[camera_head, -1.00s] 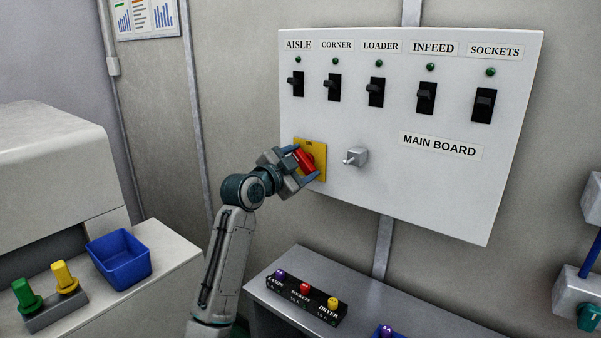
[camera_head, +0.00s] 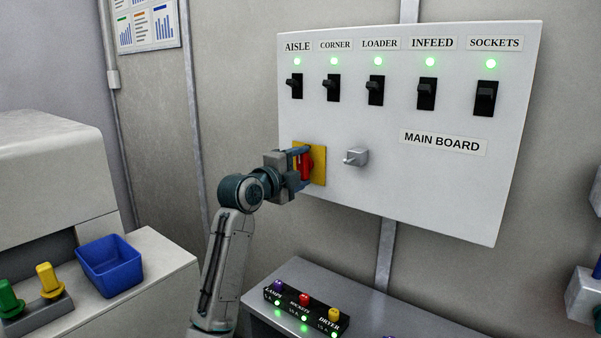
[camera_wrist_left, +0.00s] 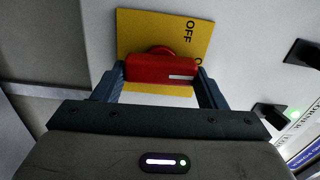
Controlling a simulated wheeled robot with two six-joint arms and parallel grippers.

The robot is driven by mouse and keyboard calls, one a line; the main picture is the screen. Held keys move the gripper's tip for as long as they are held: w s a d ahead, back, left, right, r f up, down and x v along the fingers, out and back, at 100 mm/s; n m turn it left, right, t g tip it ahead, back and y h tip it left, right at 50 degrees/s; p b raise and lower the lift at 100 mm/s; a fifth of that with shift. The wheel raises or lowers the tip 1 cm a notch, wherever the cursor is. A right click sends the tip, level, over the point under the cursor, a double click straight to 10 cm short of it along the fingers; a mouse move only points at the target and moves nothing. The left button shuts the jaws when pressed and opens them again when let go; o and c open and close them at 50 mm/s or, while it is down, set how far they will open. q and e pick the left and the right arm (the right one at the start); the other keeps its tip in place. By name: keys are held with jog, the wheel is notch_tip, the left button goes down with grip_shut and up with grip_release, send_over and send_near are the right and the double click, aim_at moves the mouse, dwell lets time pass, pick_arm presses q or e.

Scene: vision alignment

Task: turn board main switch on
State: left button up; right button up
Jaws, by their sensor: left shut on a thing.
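The main board (camera_head: 430,190) is a white panel on the wall. Its main switch is a red handle (camera_head: 306,164) on a yellow plate (camera_head: 319,165) at the board's lower left. My left gripper (camera_head: 304,165) is shut on the red handle, which now stands upright in the head view. In the left wrist view the red handle (camera_wrist_left: 161,69) lies between the two fingers, with the yellow plate (camera_wrist_left: 140,28) behind it and the word OFF beside it. The green lamps (camera_head: 377,61) above the board's breakers are lit. My right gripper is not in view.
Several black breakers (camera_head: 376,90) line the board's top, and a grey lever (camera_head: 356,157) sits right of the switch. Below, a grey bench carries a black block (camera_head: 306,311) with coloured knobs and lit green lamps. A blue bin (camera_head: 110,266) stands at left.

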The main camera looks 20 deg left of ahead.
pick_arm(q)
jog(key=shift+f+m, duration=0.1)
jog(key=shift+m, duration=0.3)
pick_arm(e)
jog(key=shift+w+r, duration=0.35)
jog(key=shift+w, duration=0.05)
pick_arm(q)
jog(key=o, duration=1)
jog(key=shift+s+a, duration=0.1)
jog(key=shift+s, duration=0.2)
jog(key=b+v, duration=0.2)
jog(key=v, duration=0.8)
jog(key=shift+s, duration=0.1)
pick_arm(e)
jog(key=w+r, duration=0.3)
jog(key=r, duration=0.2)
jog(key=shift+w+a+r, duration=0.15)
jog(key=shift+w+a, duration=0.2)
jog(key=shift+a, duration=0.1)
